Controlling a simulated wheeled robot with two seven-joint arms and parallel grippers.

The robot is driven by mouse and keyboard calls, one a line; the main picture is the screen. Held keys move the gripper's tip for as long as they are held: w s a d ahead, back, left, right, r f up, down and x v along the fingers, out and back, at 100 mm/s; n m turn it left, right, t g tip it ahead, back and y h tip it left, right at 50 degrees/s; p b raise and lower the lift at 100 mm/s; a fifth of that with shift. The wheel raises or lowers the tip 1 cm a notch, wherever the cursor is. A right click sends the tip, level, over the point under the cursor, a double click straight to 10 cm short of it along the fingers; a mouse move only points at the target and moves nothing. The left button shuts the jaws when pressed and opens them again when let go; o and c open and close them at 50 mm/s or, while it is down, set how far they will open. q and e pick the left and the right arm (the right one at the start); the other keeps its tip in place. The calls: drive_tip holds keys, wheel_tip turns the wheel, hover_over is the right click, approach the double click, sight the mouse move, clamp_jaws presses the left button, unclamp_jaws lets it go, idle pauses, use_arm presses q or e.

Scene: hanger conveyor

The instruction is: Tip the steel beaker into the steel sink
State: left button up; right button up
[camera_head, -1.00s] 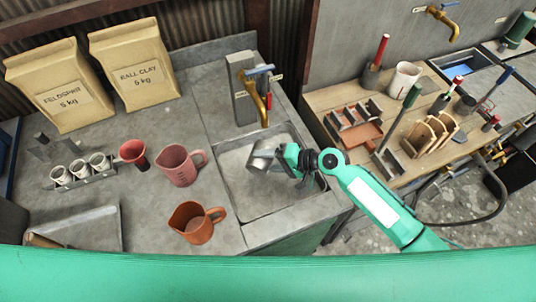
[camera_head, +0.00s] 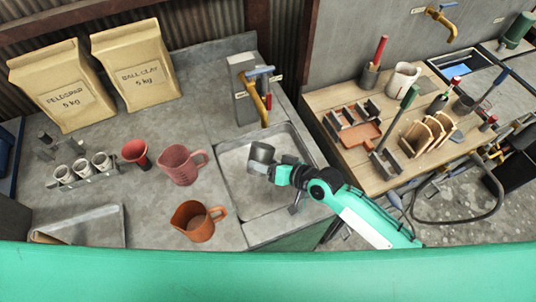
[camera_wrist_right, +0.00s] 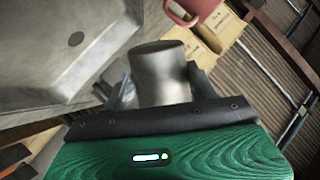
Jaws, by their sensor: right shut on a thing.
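The steel beaker (camera_head: 262,154) is held over the steel sink (camera_head: 241,192), tilted, above the sink's back half. My right gripper (camera_head: 270,169) is shut around the beaker's side, with its arm coming in from the lower right. In the right wrist view the beaker (camera_wrist_right: 162,72) stands between the two fingers of the gripper (camera_wrist_right: 160,88), and the sink (camera_wrist_right: 62,62) with its dark drain hole lies beyond at the left. I cannot see into the beaker or tell whether anything runs out. My left gripper is not in view.
A brass tap (camera_head: 262,105) stands behind the sink. A pink jug (camera_head: 181,166) and an orange jug (camera_head: 196,221) stand on the counter left of it. A red cup (camera_head: 136,153) and small white cups sit farther left. A wooden bench (camera_head: 345,170) with tools is at the right.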

sight(268, 163)
idle(0.3)
drive_tip(key=shift+w+d+f+n+t+b, duration=0.1)
drive_tip(key=shift+w+f+n+t+b, duration=0.15)
drive_tip(key=shift+f+n+t+b, duration=0.75)
drive_tip(key=shift+w+r+n+b, duration=0.1)
drive_tip(key=shift+r+n+b, duration=0.05)
drive_tip(key=shift+n+b, duration=0.3)
drive_tip(key=shift+w+n+t, duration=0.1)
drive_tip(key=shift+n+t, duration=0.2)
drive_tip(key=shift+n, duration=0.05)
drive_tip(key=shift+d+r, duration=0.1)
drive_tip(key=shift+w+d+f+n+t+b, duration=0.1)
drive_tip(key=shift+w+f+n+t+b, duration=0.1)
drive_tip(key=shift+f+n+b, duration=0.3)
drive_tip(key=shift+w+f+n+t+b, duration=0.1)
drive_tip(key=shift+f+n+t+b, duration=0.15)
drive_tip(key=shift+b, duration=0.4)
drive_tip(key=shift+w+n+b, duration=0.2)
drive_tip(key=shift+n+b, duration=0.15)
drive_tip(key=shift+n, duration=0.1)
drive_tip(key=shift+d, duration=0.1)
